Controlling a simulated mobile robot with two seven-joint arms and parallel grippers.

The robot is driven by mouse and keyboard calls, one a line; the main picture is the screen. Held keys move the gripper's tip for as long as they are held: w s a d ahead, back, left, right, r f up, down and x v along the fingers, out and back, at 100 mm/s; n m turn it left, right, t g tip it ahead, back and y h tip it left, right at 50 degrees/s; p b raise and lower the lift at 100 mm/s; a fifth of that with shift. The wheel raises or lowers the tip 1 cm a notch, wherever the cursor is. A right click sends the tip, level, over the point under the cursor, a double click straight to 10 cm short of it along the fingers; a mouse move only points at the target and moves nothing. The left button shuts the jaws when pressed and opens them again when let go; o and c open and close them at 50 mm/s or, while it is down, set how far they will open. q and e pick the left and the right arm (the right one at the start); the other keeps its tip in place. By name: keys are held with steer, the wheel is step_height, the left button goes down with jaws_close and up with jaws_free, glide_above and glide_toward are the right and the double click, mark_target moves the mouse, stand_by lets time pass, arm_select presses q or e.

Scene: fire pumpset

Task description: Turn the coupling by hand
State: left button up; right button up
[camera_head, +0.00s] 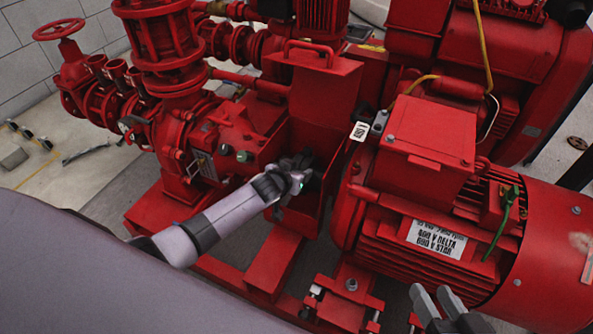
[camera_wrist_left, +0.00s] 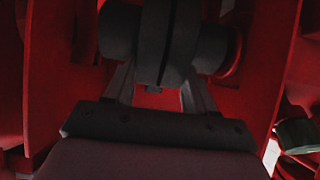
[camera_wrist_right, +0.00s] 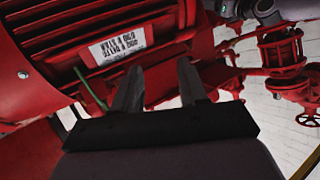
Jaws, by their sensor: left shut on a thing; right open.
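The dark coupling (camera_wrist_left: 165,45) fills the upper middle of the left wrist view, between red guard walls. My left gripper (camera_wrist_left: 160,85) has its two fingers on either side of the coupling and is shut on it. In the head view my left gripper (camera_head: 300,175) reaches inside the open red guard (camera_head: 317,90), and it hides most of the coupling there. My right gripper (camera_head: 440,298) is open and empty at the lower right, in front of the red motor. Its spread fingers also show in the right wrist view (camera_wrist_right: 160,85).
The red motor (camera_head: 460,225) with its terminal box (camera_head: 425,150) stands right of the guard. The red pump and pipework (camera_head: 170,85) with a handwheel (camera_head: 60,29) stand left. A green-yellow wire (camera_head: 503,215) hangs on the motor. Red base rails (camera_head: 275,265) run below.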

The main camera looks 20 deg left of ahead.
arm_select(q)
steer(key=shift+f, duration=0.1)
steer(key=o, duration=1)
steer(key=shift+o, duration=0.2)
steer(key=shift+s+r, duration=0.2)
steer(key=p+v, duration=0.4)
steer(key=v, duration=0.2)
steer(key=shift+s, duration=0.3)
arm_select(e)
steer(key=shift+s+d+r+n+h, duration=0.2)
steer(key=shift+d+h, duration=0.15)
steer(key=shift+d, duration=0.2)
steer(key=shift+s+d+r+n+h, duration=0.1)
steer(key=shift+s+d+r+h, duration=0.15)
steer(key=shift+d, duration=0.3)
steer(key=shift+s+d+r+n+h, duration=0.1)
steer(key=shift+s+d+r+h, duration=0.05)
steer(key=shift+d+h, duration=0.35)
arm_select(q)
steer(key=shift+r, duration=0.1)
